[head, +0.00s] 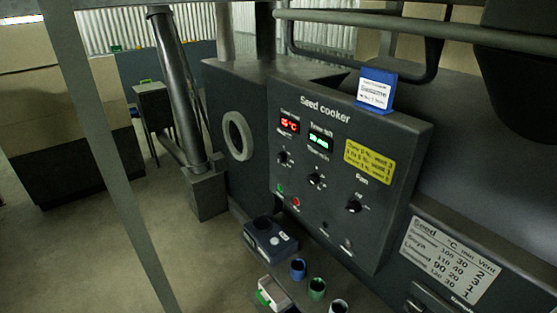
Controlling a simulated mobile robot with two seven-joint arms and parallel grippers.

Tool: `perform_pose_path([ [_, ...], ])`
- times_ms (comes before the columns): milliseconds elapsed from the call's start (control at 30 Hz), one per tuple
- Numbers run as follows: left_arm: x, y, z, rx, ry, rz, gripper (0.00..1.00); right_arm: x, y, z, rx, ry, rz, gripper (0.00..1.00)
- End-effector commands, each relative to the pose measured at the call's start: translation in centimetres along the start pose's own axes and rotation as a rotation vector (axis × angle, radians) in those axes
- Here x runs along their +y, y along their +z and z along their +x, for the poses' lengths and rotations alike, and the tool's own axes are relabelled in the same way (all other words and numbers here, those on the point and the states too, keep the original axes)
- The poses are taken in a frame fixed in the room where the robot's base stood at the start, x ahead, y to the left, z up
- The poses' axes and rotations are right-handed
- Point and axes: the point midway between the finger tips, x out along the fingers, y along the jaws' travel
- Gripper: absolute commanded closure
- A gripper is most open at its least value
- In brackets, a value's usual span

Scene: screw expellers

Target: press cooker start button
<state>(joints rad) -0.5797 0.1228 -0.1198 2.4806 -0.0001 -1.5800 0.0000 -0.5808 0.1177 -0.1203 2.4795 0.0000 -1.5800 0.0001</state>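The seed cooker's grey control panel (335,185) faces me in the middle of the head view. A small green button (279,188) sits at the panel's lower left, and a red button (296,202) is just to its right. I cannot read any label that marks the start button. Above them are a red display (290,126), a green display (320,142) and several black knobs, including the fan knob (354,206). Neither of my grippers shows in this view, and nothing touches the buttons.
A shelf below the panel holds a dark blue device (270,239), a blue cup (298,268), a green cup (317,288) and a pale cup (338,306). A blue card stand (376,91) tops the panel. A grey post (105,150) crosses the left. Floor (75,255) is clear.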

Motion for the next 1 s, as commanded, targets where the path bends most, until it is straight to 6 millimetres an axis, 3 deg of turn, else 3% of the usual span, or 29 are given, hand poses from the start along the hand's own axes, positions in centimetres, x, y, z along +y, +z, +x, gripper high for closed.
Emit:
perform_pose_path([
  [67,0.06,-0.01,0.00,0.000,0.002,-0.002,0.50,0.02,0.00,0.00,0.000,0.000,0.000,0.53],
  [500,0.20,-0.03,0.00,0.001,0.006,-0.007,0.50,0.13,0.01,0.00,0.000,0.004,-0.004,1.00],
  [1000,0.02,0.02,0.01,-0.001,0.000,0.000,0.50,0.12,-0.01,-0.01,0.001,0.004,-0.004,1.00],
])
